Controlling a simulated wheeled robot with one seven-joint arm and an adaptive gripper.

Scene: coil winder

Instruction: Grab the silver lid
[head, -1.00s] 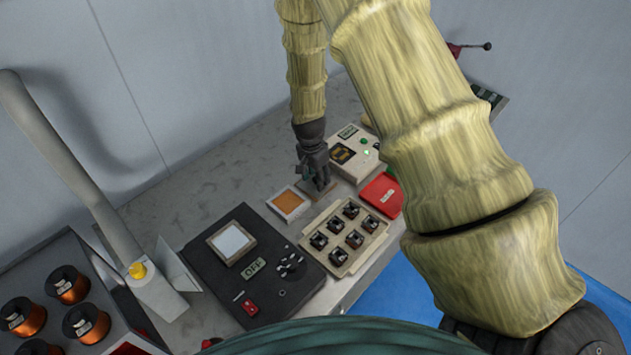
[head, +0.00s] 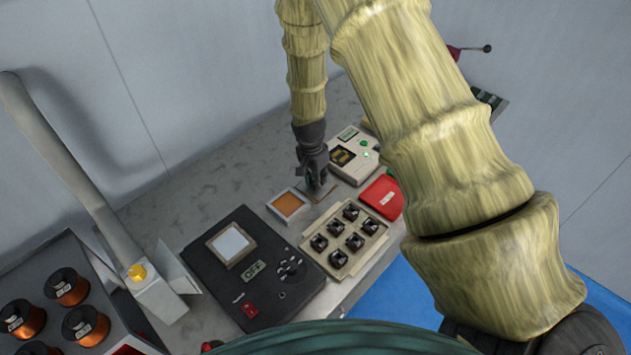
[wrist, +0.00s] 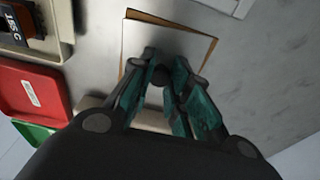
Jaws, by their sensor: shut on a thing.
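The silver lid (wrist: 168,38) is a flat, pale square plate in the wrist view, ahead of the fingertips. My gripper (wrist: 159,76) is shut on it, with a small dark round part showing between the fingertips. In the head view my gripper (head: 318,186) is over the bench, and only a thin sliver of the lid (head: 326,193) shows at the fingers. The fingers hide much of the hold.
A framed orange square (head: 288,203) lies just left of my gripper. A beige tray of dark parts (head: 368,257), a red box (head: 382,198) and a cream control box (head: 352,158) stand close by. The black panel (head: 225,290) is further left.

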